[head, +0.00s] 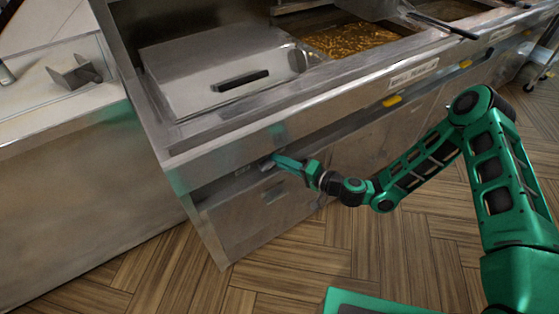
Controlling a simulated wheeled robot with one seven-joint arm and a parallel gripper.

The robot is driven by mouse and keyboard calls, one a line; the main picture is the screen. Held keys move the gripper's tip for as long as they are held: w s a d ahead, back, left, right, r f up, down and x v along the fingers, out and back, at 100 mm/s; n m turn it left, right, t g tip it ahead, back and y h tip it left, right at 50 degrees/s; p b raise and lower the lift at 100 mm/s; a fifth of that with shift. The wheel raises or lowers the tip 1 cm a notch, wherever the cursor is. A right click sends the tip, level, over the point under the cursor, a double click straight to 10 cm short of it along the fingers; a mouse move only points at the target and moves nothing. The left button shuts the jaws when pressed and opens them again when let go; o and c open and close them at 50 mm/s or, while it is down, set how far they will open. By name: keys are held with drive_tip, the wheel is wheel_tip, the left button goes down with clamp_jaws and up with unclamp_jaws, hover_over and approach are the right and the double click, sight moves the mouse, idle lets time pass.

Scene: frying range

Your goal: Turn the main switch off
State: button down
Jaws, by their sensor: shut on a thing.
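The frying range (190,180) has a steel front panel that runs from the lower left to the upper right. My gripper (274,160) reaches the recessed strip under the panel's lip near the left end. It is shut on a small grey knob (265,166), which appears to be the main switch. The fingers cover most of the switch, so its setting cannot be read.
Yellow handles (392,101) stick out farther right along the same strip. A closed steel lid (225,68) covers the left fryer well, and fries (350,40) lie in the one beside it. A steel counter (60,110) adjoins at left. Wooden floor (300,255) is clear in front.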

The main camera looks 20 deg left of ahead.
drive_tip(key=shift+w+d+f+m+y, duration=0.15)
drive_tip(key=shift+f+m+y, duration=0.2)
drive_tip(key=shift+m, duration=0.4)
drive_tip(key=shift+w+d+f+m+y, duration=0.15)
drive_tip(key=shift+f+m+y, duration=0.15)
drive_tip(key=shift+m, duration=0.45)
drive_tip(key=shift+f, duration=0.1)
drive_tip(key=c, duration=1.7)
unclamp_jaws()
drive_tip(key=shift+a, duration=0.1)
drive_tip(key=shift+o, duration=0.3)
drive_tip(key=shift+s, duration=0.1)
drive_tip(key=v, duration=1)
drive_tip(key=shift+d, duration=0.35)
drive_tip(key=shift+s, duration=0.15)
